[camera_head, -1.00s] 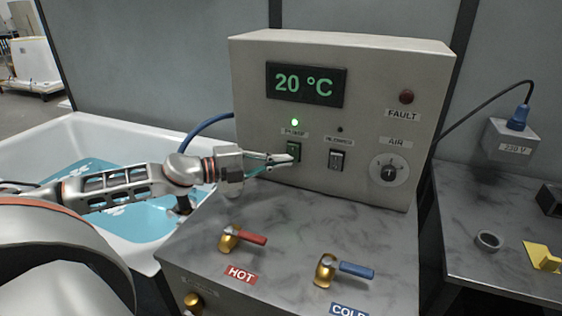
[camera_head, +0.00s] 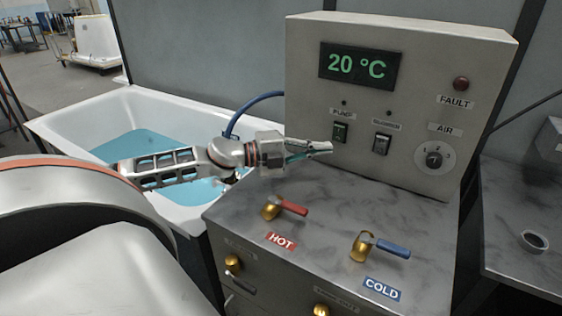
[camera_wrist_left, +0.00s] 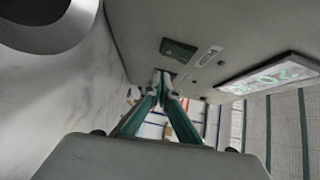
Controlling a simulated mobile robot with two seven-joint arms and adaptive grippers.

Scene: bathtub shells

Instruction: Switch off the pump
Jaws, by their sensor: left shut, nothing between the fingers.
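The pump switch (camera_head: 340,131) is a small green rocker under its PUMP label (camera_head: 342,113) on the grey control box (camera_head: 300,90). The pump lamp (camera_head: 344,103) above it is dark. My left gripper (camera_head: 326,150) is shut and empty, its fingertips just below the switch in the head view. In the left wrist view the shut fingertips (camera_wrist_left: 168,80) point near the green switch (camera_wrist_left: 178,50), with a gap showing between them. My right gripper is out of view.
A second, dark switch (camera_head: 382,144) and the AIR dial (camera_head: 435,157) sit to the right. The red HOT lever (camera_head: 290,206) and blue COLD lever (camera_head: 391,248) stand on the counter below. The tub (camera_head: 60,120) holds smooth blue water. The display reads 20 °C.

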